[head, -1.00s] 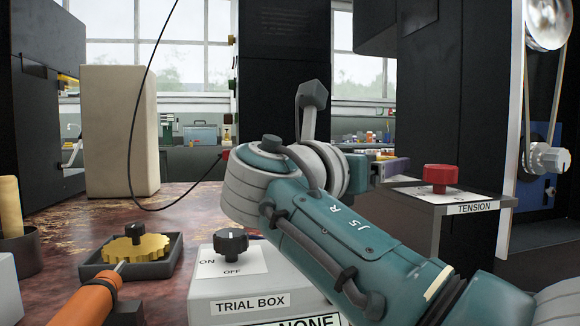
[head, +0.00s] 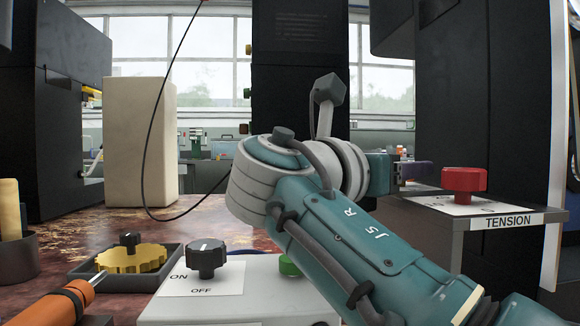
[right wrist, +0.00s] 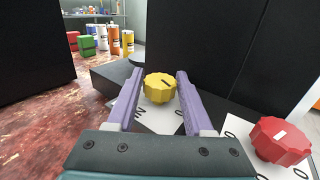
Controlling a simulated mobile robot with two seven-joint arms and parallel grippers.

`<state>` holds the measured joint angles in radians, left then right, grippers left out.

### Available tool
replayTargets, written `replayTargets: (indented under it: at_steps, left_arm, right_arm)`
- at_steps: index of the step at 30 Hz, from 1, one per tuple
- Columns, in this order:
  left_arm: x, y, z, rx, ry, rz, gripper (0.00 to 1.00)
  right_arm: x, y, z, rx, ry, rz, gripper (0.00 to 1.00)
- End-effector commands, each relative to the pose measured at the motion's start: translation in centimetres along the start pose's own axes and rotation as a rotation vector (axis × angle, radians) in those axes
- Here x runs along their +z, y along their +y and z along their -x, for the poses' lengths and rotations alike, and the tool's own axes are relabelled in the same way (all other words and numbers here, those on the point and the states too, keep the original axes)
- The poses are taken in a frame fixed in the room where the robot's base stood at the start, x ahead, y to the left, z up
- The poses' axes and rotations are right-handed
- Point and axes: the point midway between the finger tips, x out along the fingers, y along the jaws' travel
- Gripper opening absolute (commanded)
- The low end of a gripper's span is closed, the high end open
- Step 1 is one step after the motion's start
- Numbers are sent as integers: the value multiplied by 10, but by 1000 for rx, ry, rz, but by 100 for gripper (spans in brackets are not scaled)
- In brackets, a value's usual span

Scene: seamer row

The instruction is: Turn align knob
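A yellow ridged knob (right wrist: 160,86) with a dark pointer line sits on a white marked plate in the right wrist view. No name label for it can be read. My right gripper (right wrist: 159,76) is open, with its two purple fingers on either side of this knob; whether either finger touches it I cannot tell. In the head view my right gripper (head: 414,172) shows only partly beyond my teal arm, and the yellow knob is hidden there. My left gripper is not in view.
A red knob (head: 463,182) stands on the TENSION shelf (head: 502,222), close right of my right gripper; it also shows in the right wrist view (right wrist: 280,140). A black knob (head: 207,257), a gold gear (head: 131,258), an orange-handled tool (head: 52,308) and a pale block (head: 140,140) stand left.

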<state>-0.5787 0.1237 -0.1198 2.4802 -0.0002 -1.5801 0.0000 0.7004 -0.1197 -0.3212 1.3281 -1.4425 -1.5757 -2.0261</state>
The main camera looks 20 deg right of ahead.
Motion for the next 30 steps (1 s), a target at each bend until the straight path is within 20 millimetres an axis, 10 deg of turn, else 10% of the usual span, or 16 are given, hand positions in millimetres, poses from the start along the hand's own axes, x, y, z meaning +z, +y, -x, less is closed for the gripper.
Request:
replayTargets:
  at_steps: [13,30]
  left_arm:
    - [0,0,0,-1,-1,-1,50]
    - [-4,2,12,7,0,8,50]
  right_arm:
    - [0,0,0,0,0,0,0]
    - [-3,1,-2,-160,7,3,0]
